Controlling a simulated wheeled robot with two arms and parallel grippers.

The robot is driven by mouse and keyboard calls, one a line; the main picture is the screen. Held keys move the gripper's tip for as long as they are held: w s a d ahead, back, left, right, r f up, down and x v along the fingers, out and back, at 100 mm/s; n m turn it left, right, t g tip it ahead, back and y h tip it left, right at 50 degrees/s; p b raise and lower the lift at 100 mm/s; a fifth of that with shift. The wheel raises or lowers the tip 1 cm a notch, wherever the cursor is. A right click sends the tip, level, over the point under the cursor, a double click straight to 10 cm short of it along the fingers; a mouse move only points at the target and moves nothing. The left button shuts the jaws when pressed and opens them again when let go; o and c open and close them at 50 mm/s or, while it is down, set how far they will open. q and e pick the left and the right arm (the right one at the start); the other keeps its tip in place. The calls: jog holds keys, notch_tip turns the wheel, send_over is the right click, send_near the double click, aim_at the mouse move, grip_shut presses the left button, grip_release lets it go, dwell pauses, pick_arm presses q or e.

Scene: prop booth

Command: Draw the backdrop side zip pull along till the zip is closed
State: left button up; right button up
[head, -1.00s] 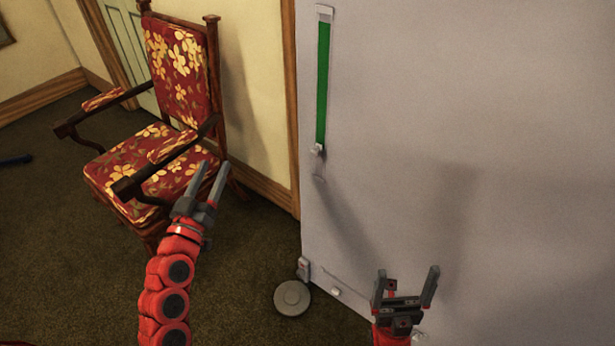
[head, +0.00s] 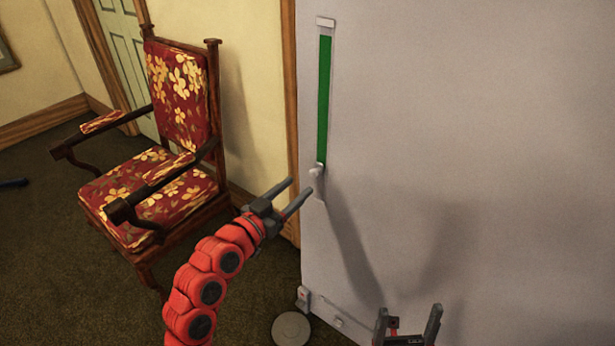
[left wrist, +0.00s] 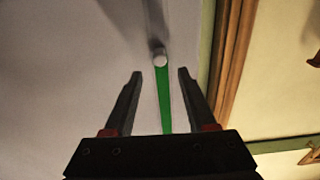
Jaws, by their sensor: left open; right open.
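The zip runs as an upright strip on the grey backdrop panel (head: 450,110), with a long green stretch (head: 324,100) showing. The pale zip pull (head: 317,173) sits at the lower end of the green. My left gripper (head: 300,192) is open and empty, just left of and slightly below the pull in the head view. In the left wrist view, the pull (left wrist: 160,58) lies ahead of and between the open fingers (left wrist: 160,75), apart from both. My right gripper (head: 408,325) is open and empty at the bottom edge, in front of the panel's lower part.
A red floral armchair (head: 170,190) stands at the left near the wall. A round grey disc (head: 291,329) lies on the floor by the panel's lower left corner. A wooden trim post (head: 290,100) borders the panel's left edge. The panel's face to the right is clear.

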aim_at(312, 174)
pick_arm(q)
jog(key=x, duration=0.5)
jog(key=shift+w+d+f, duration=0.1)
jog(key=shift+w+d, duration=0.05)
jog(key=shift+w, duration=0.05)
grip_shut()
dwell(1.2)
